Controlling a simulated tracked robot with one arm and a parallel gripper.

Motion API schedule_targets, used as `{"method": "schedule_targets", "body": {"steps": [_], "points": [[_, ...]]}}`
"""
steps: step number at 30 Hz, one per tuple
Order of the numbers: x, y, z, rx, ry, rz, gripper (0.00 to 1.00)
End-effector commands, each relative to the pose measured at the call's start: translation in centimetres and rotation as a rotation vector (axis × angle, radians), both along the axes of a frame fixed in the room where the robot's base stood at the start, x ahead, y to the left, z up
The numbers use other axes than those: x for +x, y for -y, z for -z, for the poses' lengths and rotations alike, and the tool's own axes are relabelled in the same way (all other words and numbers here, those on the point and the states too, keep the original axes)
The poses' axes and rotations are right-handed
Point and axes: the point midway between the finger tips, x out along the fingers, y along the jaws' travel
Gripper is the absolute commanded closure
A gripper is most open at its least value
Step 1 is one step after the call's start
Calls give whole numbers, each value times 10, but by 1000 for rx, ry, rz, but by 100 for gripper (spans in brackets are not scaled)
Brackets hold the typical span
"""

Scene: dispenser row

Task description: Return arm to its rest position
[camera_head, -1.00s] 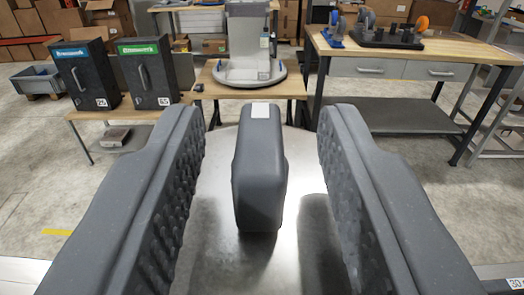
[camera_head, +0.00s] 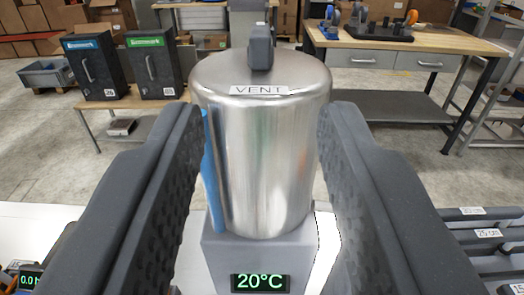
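My gripper (camera_head: 262,165) is open, with one dark, studded finger on each side of the picture. Between and beyond the fingers stands a shiny metal canister (camera_head: 262,160) with a "VENT" label on its lid and a dark grey knob (camera_head: 261,47) on top. The canister sits upright on a grey base (camera_head: 225,250) with a green "20°C" display (camera_head: 261,282). I see no contact between the fingers and the canister. A blue strip (camera_head: 212,185) runs down the canister's left side, partly behind the left finger.
Two dark boxes with handles, one blue-labelled (camera_head: 91,68) and one green-labelled (camera_head: 153,66), stand on a low wooden table at the left. A wooden workbench (camera_head: 410,42) with tools stands at the back right. Grey labelled bars (camera_head: 485,233) lie at the lower right.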

Motion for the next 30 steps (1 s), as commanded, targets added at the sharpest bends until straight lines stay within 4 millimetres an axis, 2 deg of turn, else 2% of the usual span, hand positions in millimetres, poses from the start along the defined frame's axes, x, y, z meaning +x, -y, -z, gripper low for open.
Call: {"method": "schedule_targets", "body": {"steps": [6,16,19,25,30], "points": [[-10,0,-1,0,3,1,65],[-10,0,-1,0,2,1,65],[-10,0,-7,1,-1,-1,65],[-19,0,-44,1,-41,-14,65],[-36,-1,-85,-1,-97,-18,65]]}}
